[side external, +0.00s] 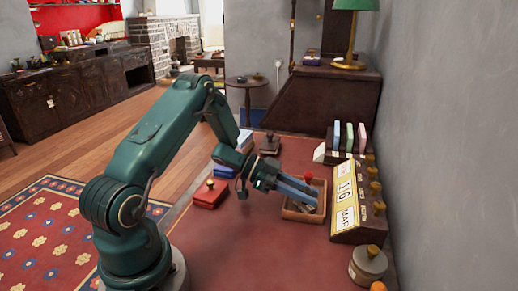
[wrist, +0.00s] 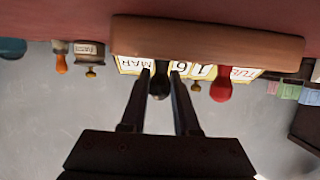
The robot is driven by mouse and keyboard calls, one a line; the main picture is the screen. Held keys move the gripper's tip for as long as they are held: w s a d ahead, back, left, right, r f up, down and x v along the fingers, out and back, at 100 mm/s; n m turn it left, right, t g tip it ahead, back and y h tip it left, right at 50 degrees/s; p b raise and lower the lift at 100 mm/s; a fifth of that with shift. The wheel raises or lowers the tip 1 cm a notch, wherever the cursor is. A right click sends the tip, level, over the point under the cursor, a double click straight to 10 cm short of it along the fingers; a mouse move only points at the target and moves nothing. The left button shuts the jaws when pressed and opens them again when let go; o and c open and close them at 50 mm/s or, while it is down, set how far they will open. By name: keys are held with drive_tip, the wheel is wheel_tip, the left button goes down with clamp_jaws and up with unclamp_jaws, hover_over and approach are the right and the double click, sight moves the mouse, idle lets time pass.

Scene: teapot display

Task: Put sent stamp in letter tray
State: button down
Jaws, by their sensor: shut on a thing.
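My gripper (side external: 312,192) reaches over an open wooden tray (side external: 290,214), probably the letter tray, on the red tabletop. In the upside-down wrist view my gripper (wrist: 161,72) is shut on a black-handled stamp (wrist: 160,87). Its base is hidden behind the tray wall (wrist: 210,38), and its label does not show, so I cannot tell whether it rests on the tray floor. A red-handled stamp (wrist: 222,85) stands beside it, and its red knob (side external: 308,177) shows in the side view.
A yellow calendar block (side external: 345,190) stands right of the tray near the wall. A grey lidded pot (side external: 368,264) is at the front right. A red box (side external: 210,194) lies left, a dark stamp (side external: 270,145) behind. Upright coloured books (side external: 349,138) stand at the back.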

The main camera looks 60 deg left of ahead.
drive_tip(key=shift+f, duration=0.15)
drive_tip(key=c, duration=0.7)
unclamp_jaws()
drive_tip(key=shift+o, duration=0.2)
